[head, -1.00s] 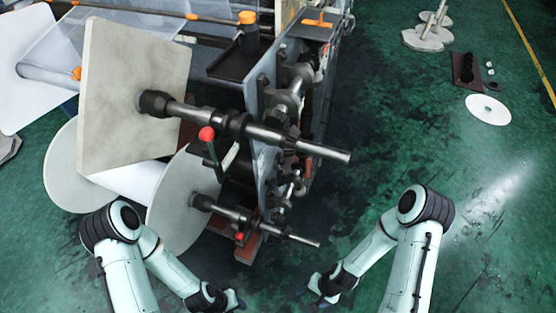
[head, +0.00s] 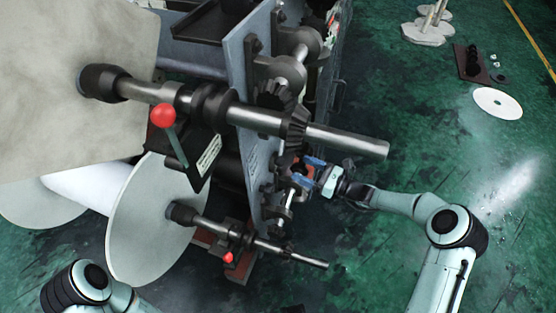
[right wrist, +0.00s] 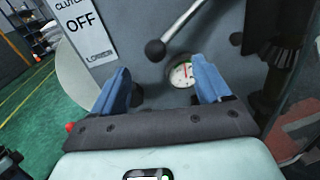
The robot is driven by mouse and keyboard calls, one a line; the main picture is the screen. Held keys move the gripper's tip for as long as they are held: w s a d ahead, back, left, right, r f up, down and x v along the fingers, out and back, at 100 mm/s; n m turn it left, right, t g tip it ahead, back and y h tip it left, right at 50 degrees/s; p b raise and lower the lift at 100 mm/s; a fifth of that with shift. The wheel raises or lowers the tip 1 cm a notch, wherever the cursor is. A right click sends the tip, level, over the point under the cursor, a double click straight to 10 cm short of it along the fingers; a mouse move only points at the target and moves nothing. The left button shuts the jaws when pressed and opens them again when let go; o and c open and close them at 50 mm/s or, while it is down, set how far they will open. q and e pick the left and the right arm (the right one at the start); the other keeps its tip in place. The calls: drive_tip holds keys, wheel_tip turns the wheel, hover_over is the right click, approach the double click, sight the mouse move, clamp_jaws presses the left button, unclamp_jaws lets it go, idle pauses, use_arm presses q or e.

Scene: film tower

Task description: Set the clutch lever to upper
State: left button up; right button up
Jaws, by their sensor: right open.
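The clutch lever (right wrist: 181,29) shows in the right wrist view as a metal rod with a black ball knob (right wrist: 155,50). The knob is at the rod's lower-left end, beside a white plate (right wrist: 86,25) reading OFF and LOWER. My right gripper (right wrist: 162,66) is open, with its blue fingers on either side below the knob. Nothing visible is held between them. In the head view my right gripper (head: 303,171) is at the right side of the machine's grey panel; I cannot make out the lever there. My left gripper is not clearly visible.
A thick shaft (head: 345,141) juts out above my right gripper, and a thinner shaft (head: 298,256) lies below it. A red-knobbed lever (head: 163,117) stands left of the panel. A round gauge (right wrist: 181,74) sits behind the fingers. The green floor at right is mostly open.

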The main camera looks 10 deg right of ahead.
sight(280, 157)
use_arm(q)
drive_tip(key=shift+w+a+f+t+b, duration=0.15)
drive_tip(key=shift+w+a+f+b, duration=0.15)
drive_tip(key=shift+w+f, duration=0.2)
drive_tip(key=shift+w+a+f+t+b, duration=0.15)
drive_tip(key=shift+w+f+b, duration=0.2)
drive_tip(key=shift+w, duration=0.1)
use_arm(e)
drive_tip(key=x, duration=0.9)
drive_tip(key=shift+w+a+f, duration=0.1)
drive_tip(key=shift+a+f, duration=0.05)
drive_tip(key=shift+a, duration=0.1)
clamp_jaws()
use_arm(q)
drive_tip(key=shift+s+r, duration=0.1)
